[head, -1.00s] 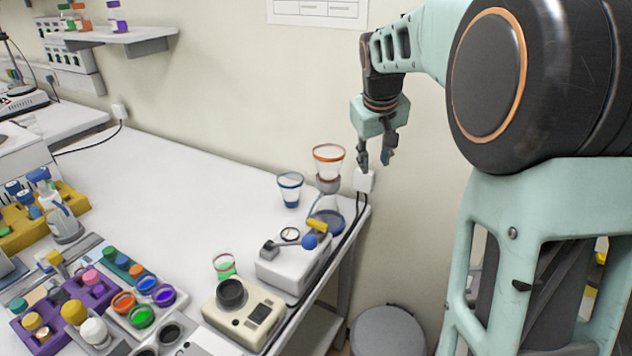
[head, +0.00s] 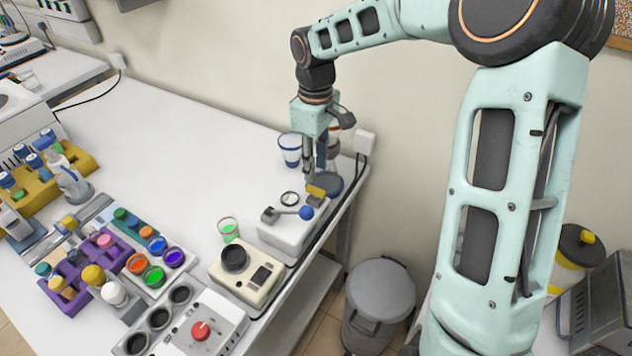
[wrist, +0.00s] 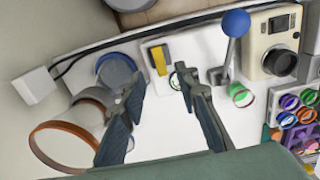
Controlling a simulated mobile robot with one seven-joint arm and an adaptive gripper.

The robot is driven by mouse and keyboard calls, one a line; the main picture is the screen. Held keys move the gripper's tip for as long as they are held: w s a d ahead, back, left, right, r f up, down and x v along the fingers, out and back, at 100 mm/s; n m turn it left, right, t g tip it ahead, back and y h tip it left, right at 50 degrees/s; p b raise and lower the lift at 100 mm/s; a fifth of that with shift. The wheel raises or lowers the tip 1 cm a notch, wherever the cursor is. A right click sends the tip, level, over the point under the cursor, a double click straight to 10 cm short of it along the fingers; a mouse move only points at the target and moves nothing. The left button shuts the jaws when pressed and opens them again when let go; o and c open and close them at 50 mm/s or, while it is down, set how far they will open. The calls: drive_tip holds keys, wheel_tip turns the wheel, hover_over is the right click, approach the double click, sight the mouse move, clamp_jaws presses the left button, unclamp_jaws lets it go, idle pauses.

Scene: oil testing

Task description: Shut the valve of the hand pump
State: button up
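The hand pump (head: 283,236) is a white box near the table's right edge, with a gauge and a lever ending in a blue ball (head: 306,213). Its yellow valve handle (head: 316,191) sits at the far end of the box. My gripper (head: 318,178) points down just above the yellow handle. In the wrist view my gripper (wrist: 160,85) is open, its fingers wide apart. The yellow handle (wrist: 159,62) shows between the fingertip lines, beyond the tips. No contact with it can be made out. The blue ball (wrist: 236,23) shows to the right.
A flask with an orange-rimmed funnel (wrist: 66,138) stands left of the fingers in the wrist view, close to the left one. A blue-rimmed beaker (head: 290,150) stands behind the pump. A cream device (head: 238,272) stands in front. The table's middle is clear.

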sight(316, 189)
wheel_tip(316, 189, down, 7)
drive_tip(key=shift+r, duration=0.2)
clamp_jaws()
